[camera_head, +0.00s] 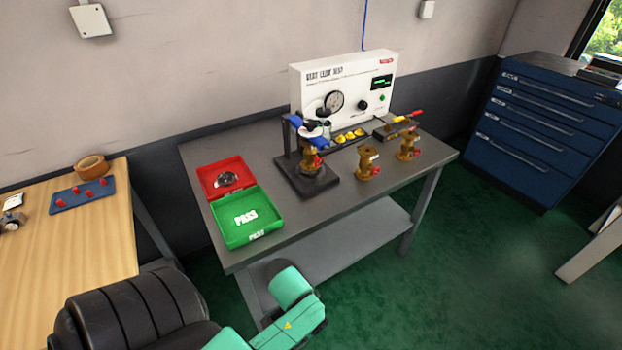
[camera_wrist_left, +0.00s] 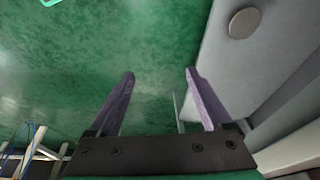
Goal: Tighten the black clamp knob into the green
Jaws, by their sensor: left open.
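A test stand with a dark base (camera_head: 290,182) and an upright post stands on the grey bench. A brass valve (camera_head: 311,161) sits upright on its base. Above the valve is a blue and black clamp top (camera_head: 312,127); its knob is too small to make out clearly, and so is any green mark on it. My left gripper (camera_wrist_left: 160,75) is open and empty in the left wrist view, its two purple fingers apart over green floor. It is away from the clamp, and its fingers do not show in the head view. My right gripper is not in view.
A white test panel (camera_head: 310,85) with a gauge stands behind the stand. Brass valves (camera_head: 368,165) stand to its right. A red bin (camera_head: 205,177) and green PASS bin (camera_head: 226,240) lie left. A wooden table (camera_head: 105,240) is at left, a blue cabinet (camera_head: 545,130) at right.

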